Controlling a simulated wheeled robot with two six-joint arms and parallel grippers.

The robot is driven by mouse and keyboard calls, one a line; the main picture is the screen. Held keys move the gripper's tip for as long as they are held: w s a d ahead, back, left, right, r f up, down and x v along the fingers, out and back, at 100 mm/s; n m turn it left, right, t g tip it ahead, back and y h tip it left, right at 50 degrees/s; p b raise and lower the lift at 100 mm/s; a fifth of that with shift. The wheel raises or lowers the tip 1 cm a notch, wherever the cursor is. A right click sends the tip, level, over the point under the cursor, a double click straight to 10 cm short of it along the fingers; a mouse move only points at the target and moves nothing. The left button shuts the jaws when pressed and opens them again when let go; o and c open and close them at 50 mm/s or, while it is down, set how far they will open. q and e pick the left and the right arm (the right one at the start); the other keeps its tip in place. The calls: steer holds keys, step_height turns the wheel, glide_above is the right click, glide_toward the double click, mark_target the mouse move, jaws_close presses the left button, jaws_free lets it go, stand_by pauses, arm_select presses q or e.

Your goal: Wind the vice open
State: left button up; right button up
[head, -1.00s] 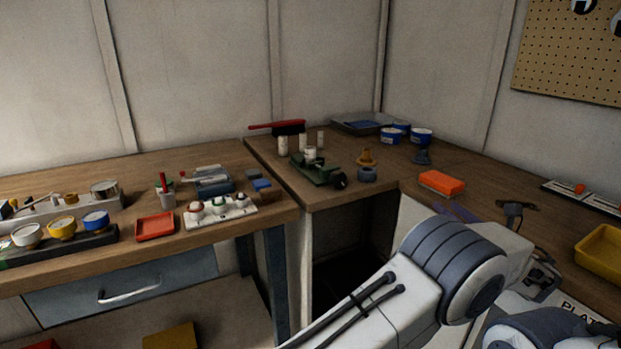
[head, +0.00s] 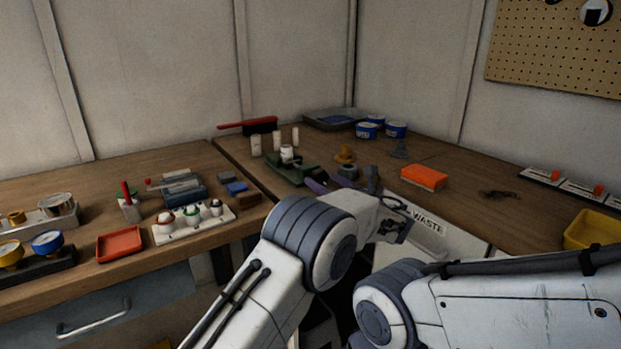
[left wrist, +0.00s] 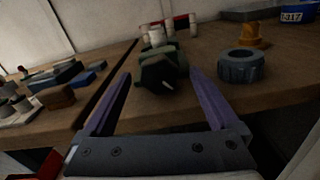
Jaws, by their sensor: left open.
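The green vice (head: 297,174) stands on the corner bench, with a white cylinder (head: 287,153) at its middle. In the left wrist view the vice (left wrist: 180,57) is straight ahead, its dark, faceted knob (left wrist: 164,74) facing me. My left gripper (head: 318,183) is at the bench's front edge, close to the vice. Its purple fingers also show in the left wrist view (left wrist: 159,76), open and empty, one on each side of the knob in the picture. I cannot tell how far the fingertips are from the knob. My right gripper is out of view.
A grey ring-shaped nut (left wrist: 240,66) is just right of my left fingers, with an orange-brown piece (head: 345,154) behind it. An orange block (head: 424,177) lies to the right.

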arm_select(q)
steer(key=shift+x, duration=1.2)
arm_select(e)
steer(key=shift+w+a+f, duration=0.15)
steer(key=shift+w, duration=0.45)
arm_select(q)
steer(key=c, duration=1.4)
steer(key=shift+o, duration=0.2)
steer(key=shift+f+n+b, duration=0.2)
steer(key=shift+n+b, duration=1.1)
steer(key=shift+b, duration=0.05)
steer(key=shift+n+b, duration=1.9)
steer(key=shift+n, duration=0.3)
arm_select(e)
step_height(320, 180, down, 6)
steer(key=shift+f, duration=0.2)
arm_select(q)
steer(key=shift+s, duration=0.1)
steer(key=o, duration=1.4)
steer(key=shift+a+r, duration=0.1)
steer(key=shift+c, duration=0.2)
